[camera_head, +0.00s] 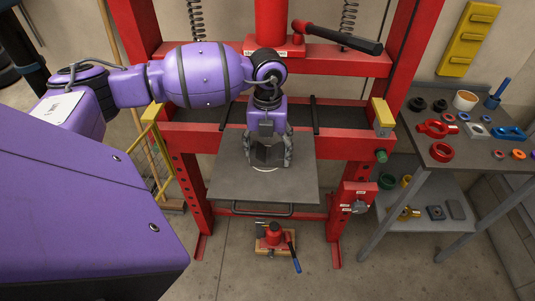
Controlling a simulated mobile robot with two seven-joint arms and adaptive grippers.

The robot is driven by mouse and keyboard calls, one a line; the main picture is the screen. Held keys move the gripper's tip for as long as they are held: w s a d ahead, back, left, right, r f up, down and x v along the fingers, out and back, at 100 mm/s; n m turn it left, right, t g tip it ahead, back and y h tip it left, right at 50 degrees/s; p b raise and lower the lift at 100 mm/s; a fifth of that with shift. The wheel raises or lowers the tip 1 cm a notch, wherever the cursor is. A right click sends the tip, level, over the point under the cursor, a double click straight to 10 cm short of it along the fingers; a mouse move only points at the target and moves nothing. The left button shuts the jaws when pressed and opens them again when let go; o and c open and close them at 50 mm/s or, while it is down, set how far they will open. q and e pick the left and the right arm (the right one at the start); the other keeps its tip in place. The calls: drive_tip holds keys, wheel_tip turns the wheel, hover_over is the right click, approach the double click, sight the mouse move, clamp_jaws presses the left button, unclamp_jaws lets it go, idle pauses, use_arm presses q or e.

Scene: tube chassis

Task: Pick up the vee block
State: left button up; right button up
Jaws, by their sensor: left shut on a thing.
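My left gripper (268,158) points down over the grey plate (230,180) on the red press. Its two fingers are shut on a small dark grey block, which I take to be the vee block (267,154). The fingers and palm hide much of the block, so its groove cannot be made out. A pale curved edge shows on the plate just below it. I cannot tell whether the block touches the plate or is slightly above it. My right gripper is not in view.
A grey workbench (460,165) with rings and tools is at right. A red bottle jack (274,236) sits below. The plate's front is clear.

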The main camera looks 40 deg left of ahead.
use_arm(q)
drive_tip(key=c, duration=1.1)
drive_tip(key=shift+w+r, duration=0.1)
drive_tip(key=shift+r, duration=0.15)
